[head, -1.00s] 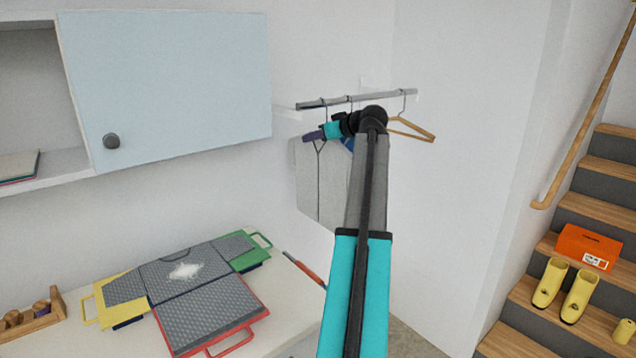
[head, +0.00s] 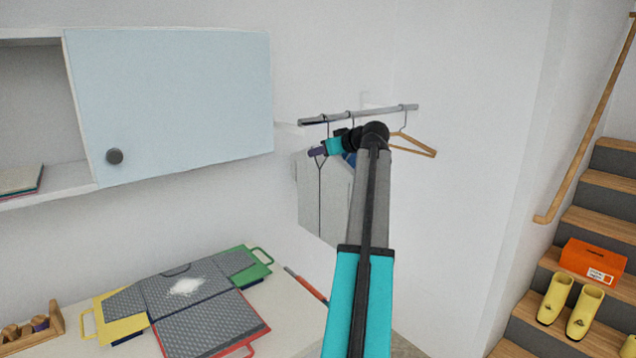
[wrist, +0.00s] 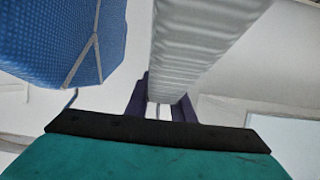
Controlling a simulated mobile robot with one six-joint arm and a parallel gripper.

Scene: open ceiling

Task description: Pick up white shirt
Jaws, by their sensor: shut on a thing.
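The white shirt (head: 322,205) hangs below the rail in the head view, left of my arm. In the wrist view its pale, rippled cloth (wrist: 200,40) runs up from between my fingers. My gripper (head: 317,151) has purple fingers at the top of the shirt, just under the rail. In the wrist view my gripper (wrist: 160,112) is shut on the white shirt. The exact grip point is partly hidden, and I cannot tell whether it holds cloth or hanger.
A blue garment (wrist: 60,40) hangs close beside, mostly hidden by my arm in the head view. The rail (head: 360,115) also carries an empty wooden hanger (head: 415,147). A wall cupboard (head: 170,105) is at left. A counter (head: 290,320) with cases (head: 210,328) lies below; stairs (head: 590,225) are right.

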